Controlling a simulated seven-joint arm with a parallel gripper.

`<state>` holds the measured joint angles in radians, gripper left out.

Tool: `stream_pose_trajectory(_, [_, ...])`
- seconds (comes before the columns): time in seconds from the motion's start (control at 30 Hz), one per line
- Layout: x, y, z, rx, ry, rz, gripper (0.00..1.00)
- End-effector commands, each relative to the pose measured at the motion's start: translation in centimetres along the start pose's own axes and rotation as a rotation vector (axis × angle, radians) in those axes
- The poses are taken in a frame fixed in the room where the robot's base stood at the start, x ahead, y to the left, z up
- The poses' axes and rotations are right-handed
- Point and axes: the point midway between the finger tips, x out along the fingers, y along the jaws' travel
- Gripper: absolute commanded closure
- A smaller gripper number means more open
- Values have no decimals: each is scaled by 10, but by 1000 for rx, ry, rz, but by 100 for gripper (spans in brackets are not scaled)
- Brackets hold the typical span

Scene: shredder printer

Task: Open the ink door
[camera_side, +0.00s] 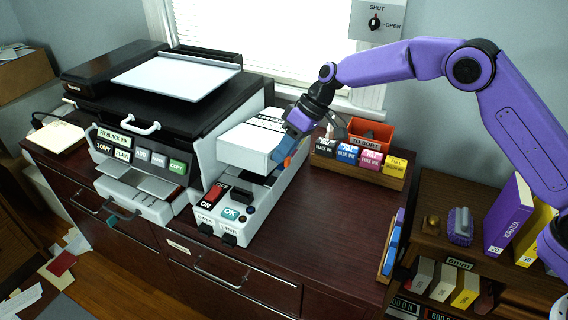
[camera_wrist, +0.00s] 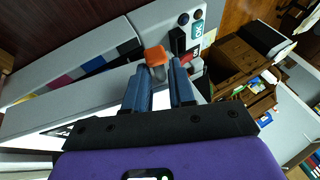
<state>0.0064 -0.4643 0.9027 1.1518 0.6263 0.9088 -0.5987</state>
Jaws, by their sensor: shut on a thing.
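The printer (camera_side: 258,138) stands on the dark cabinet, with a white raised top part and a grey body. My gripper (camera_side: 284,156) reaches down at its right side, with blue fingers. In the wrist view my gripper (camera_wrist: 158,72) is shut on a small orange-and-grey handle (camera_wrist: 155,55) between its fingertips. The handle is at a long grey panel (camera_wrist: 100,66) marked with black, blue, magenta and yellow patches, which looks like the ink door. In the side view the door is mostly hidden behind the gripper and the printer body, so how far it stands open cannot be told.
An ink cartridge rack (camera_side: 355,165) and an orange bin (camera_side: 371,132) stand right of the printer. A control panel with an OK button (camera_side: 231,212) is at its front. A copier (camera_side: 140,120) is at the left. The cabinet top (camera_side: 325,235) in front is clear.

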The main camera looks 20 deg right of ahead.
Motion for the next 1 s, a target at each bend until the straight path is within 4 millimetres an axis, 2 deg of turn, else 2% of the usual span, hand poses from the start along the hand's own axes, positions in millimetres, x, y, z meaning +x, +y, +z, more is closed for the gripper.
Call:
stream_pose_trajectory(0.03, [-13, 3, -5, 20, 7, -34, 100])
stream_pose_trajectory(0.23, [-51, 2, -21, 82, 6, -183, 100])
stream_pose_trajectory(0.4, [-75, 3, -30, 80, 5, -180, 100])
stream_pose_trajectory(0.7, [-102, 12, -41, 83, 6, -174, 100])
stream_pose_trajectory(1.0, [-112, 18, -45, 87, 8, -170, 100])
